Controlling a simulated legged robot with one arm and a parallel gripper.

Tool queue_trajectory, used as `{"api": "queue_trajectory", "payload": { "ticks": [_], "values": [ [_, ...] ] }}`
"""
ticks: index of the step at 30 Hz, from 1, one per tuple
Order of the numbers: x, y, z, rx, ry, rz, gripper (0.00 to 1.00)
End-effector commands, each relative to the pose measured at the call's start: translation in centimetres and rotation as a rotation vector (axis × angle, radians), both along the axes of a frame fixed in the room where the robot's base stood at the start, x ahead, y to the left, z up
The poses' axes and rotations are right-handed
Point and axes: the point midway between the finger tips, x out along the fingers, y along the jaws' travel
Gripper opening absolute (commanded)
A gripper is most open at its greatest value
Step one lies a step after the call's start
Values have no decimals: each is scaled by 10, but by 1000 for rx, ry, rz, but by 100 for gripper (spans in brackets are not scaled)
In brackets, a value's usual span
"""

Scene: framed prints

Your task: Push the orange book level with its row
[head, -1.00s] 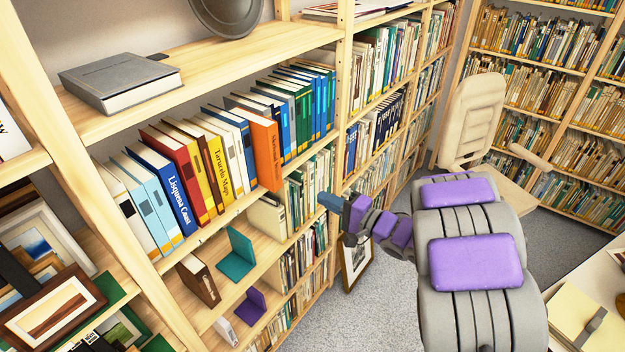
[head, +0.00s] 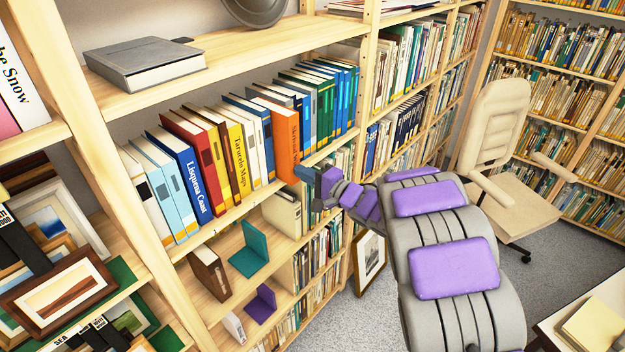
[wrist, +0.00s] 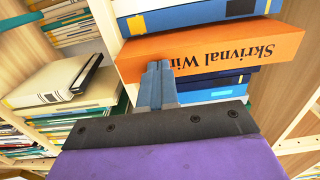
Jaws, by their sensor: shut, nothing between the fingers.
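The orange book (head: 286,137) stands upright in a row of books on the middle shelf, between a blue-and-white book on its left and dark blue ones on its right.
The wooden shelf edge (head: 245,208) runs below the row. A lower shelf holds a teal bookend (head: 250,252) and pale books (head: 284,212). A framed print (head: 369,258) leans below my arm. A beige chair (head: 503,130) stands to the right on open carpet.

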Motion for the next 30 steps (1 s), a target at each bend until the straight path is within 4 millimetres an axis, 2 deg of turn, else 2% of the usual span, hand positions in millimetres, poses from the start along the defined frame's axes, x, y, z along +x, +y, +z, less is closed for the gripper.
{"api": "queue_trajectory", "payload": {
  "ticks": [13, 30],
  "values": [
    [3, 4, 2, 1, 1, 1, 0],
    [34, 44, 6, 3, -1, 2, 0]
  ]
}}
